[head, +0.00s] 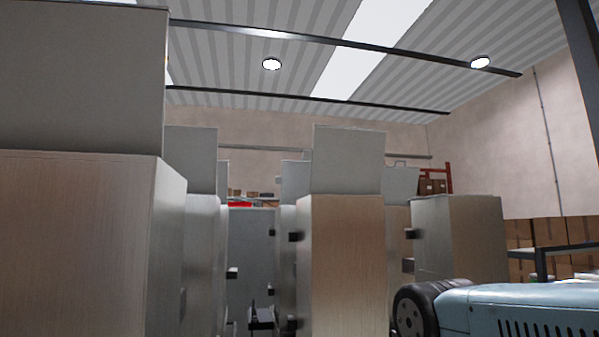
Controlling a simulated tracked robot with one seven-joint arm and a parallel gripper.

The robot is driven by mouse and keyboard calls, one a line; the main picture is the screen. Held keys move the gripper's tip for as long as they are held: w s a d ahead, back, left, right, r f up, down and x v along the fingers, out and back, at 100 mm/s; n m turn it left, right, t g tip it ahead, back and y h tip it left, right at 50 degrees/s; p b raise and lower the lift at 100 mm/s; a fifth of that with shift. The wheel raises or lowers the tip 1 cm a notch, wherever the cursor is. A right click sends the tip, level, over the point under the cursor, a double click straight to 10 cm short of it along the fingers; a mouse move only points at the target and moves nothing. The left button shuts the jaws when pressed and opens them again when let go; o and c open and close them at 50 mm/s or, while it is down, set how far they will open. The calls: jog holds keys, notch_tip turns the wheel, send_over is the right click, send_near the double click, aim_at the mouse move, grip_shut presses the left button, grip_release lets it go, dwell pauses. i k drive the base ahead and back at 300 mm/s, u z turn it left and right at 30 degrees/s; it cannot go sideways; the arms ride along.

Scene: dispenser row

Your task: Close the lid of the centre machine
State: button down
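Several tall box-shaped machines stand in rows with flat grey lids upright on top. The one nearest the picture's middle (346,265) has a wood-toned side, and its lid (348,160) stands open, nearly vertical. I cannot tell for sure whether this is the centre machine. A large, close machine (75,245) fills the left, its lid (80,75) also raised. Behind it, a paler machine (200,250) has a raised lid (191,158). A machine at the right (460,237) shows no raised lid clearly its own. My gripper is not in view.
A pale blue vented housing (530,305) beside a black wheel (417,310) takes the lower right. A narrow gap between machines leads to a grey panel (250,255) at the back. Stacked cartons (560,235) stand at the far right. The floor is hardly visible.

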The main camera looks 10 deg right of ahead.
aim_at(346, 160)
jog(key=i, duration=0.35)
jog(key=k, duration=1.6)
jog(key=z, duration=0.7)
jog(key=i, duration=1.55)
jog(key=u, duration=0.15)
